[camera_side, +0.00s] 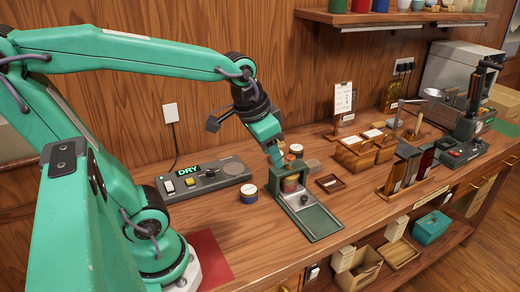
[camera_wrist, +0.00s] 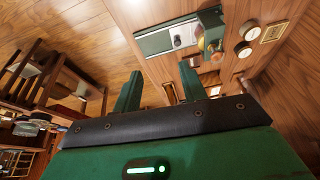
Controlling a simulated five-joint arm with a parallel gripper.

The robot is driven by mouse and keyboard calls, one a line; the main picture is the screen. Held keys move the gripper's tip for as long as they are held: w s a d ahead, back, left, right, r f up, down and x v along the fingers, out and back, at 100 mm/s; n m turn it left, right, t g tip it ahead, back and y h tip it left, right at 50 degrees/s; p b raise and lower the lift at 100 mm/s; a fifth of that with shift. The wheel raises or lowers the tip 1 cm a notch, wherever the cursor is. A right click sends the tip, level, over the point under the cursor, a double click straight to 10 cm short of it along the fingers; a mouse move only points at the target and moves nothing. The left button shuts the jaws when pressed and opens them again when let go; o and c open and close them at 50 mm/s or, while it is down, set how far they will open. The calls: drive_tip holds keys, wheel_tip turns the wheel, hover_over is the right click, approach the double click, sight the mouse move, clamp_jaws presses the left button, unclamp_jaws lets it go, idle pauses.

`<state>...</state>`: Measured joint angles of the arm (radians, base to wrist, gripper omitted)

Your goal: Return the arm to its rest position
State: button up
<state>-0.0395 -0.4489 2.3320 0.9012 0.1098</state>
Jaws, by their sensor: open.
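My teal arm reaches from the left across the work surface in the side view. My gripper (camera_side: 275,156) points down beside the top of a small green press (camera_side: 291,183); from this angle I cannot tell whether it touches it. In the wrist view my gripper (camera_wrist: 160,85) shows two green fingers standing apart, with nothing between them. The press (camera_wrist: 212,38) also shows there, beyond the fingers and to the right, with its green tray (camera_wrist: 158,42) beside it. No marked rest position shows.
Wooden boxes (camera_side: 365,150), a rack (camera_side: 408,172) and a dark machine (camera_side: 470,125) stand to the right. A wall shelf (camera_side: 390,17) hangs above. A red mat (camera_side: 208,258) lies near my base.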

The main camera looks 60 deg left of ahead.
drive_tip(key=shift+n+t, duration=0.4)
drive_tip(key=shift+t, duration=0.3)
drive_tip(key=shift+s+d+r, duration=0.1)
drive_tip(key=shift+s+d, duration=0.1)
drive_tip(key=shift+s, duration=0.75)
drive_tip(key=shift+s+d+r, duration=0.1)
drive_tip(key=shift+s+d, duration=0.05)
drive_tip(key=shift+s, duration=0.8)
drive_tip(key=shift+s+d+r, duration=0.1)
drive_tip(key=shift+s+d, duration=0.1)
drive_tip(key=shift+s, duration=0.75)
